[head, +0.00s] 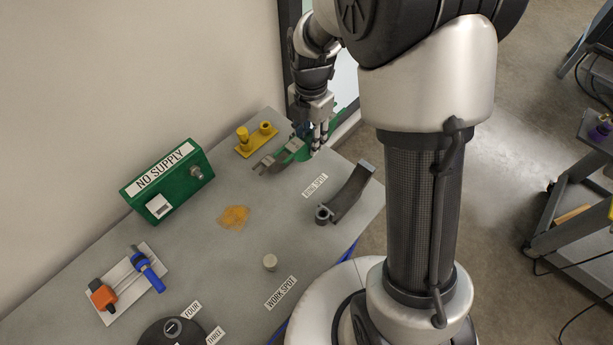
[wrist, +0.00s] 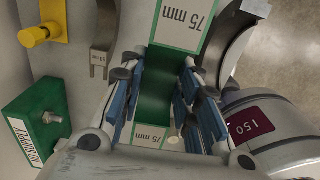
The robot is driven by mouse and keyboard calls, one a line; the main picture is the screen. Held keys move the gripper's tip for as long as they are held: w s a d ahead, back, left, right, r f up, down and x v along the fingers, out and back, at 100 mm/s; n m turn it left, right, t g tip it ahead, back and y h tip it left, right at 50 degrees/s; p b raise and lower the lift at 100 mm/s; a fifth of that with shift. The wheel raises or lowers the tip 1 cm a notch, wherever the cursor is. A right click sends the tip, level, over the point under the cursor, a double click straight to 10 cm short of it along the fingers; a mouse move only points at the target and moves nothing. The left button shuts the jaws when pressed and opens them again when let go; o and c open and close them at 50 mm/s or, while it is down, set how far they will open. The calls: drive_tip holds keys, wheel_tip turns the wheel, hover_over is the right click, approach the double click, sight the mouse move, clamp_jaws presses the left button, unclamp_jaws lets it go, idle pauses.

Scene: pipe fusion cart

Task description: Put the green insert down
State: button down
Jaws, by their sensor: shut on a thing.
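The green insert (wrist: 155,96) with white "75 mm" labels sits between my gripper's blue-padded fingers in the wrist view. My gripper (wrist: 168,100) is shut on it. In the head view my gripper (head: 317,150) points down at the far end of the grey table, and a green part of the insert (head: 302,153) shows beside the fingertips. Grey curved metal pieces flank the insert's upper end in the wrist view. The fingers hide part of the insert, and I cannot tell whether it touches the table.
A yellow stand (head: 256,140) and a green "NO SUPPLY" box (head: 168,181) are left of my gripper. A dark curved part (head: 347,196) lies near the right edge. The table's middle is mostly clear.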

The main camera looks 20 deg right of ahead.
wheel_tip(320, 180, down, 16)
drive_tip(key=b, duration=0.3)
drive_tip(key=shift+f, duration=0.25)
drive_tip(key=shift+b, duration=0.3)
drive_tip(key=shift+f, duration=0.2)
drive_tip(key=c, duration=1.2)
unclamp_jaws()
